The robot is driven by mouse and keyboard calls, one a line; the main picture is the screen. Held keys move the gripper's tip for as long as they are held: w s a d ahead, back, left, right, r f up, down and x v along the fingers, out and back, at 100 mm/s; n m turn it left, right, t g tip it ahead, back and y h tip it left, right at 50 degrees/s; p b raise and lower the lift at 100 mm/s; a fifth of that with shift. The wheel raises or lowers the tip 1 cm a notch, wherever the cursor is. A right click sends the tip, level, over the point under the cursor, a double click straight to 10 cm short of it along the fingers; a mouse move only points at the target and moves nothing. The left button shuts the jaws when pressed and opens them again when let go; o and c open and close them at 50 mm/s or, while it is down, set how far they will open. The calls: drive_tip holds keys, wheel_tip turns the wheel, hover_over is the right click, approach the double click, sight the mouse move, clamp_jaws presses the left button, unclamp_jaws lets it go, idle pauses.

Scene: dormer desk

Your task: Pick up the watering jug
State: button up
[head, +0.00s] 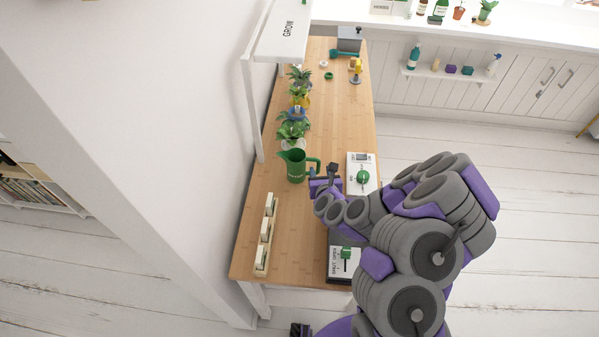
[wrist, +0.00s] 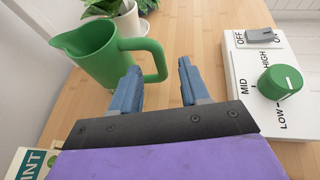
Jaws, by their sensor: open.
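The green watering jug (head: 295,166) stands upright on the wooden desk (head: 300,225), its handle toward the right and its spout toward the upper left. It also shows in the wrist view (wrist: 98,58), with the handle (wrist: 156,60) close to my left finger. My gripper (wrist: 160,88) is open and empty, its fingers spread beside the handle. In the head view my gripper (head: 322,172) is just right of the jug. Whether the left finger touches the handle I cannot tell.
A white panel with a green knob (wrist: 280,82) lies right of my gripper. Potted plants (head: 292,130) stand behind the jug. Seed packets (head: 266,232) line the left edge. Another panel (head: 342,262) lies at the near end. Open desk lies between packets and panels.

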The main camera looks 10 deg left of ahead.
sight(319, 167)
drive_tip(key=shift+b+x, duration=0.7)
drive_tip(key=shift+x, duration=2.8)
drive_tip(key=shift+a, duration=0.1)
drive_tip(key=shift+c, duration=0.3)
clamp_jaws()
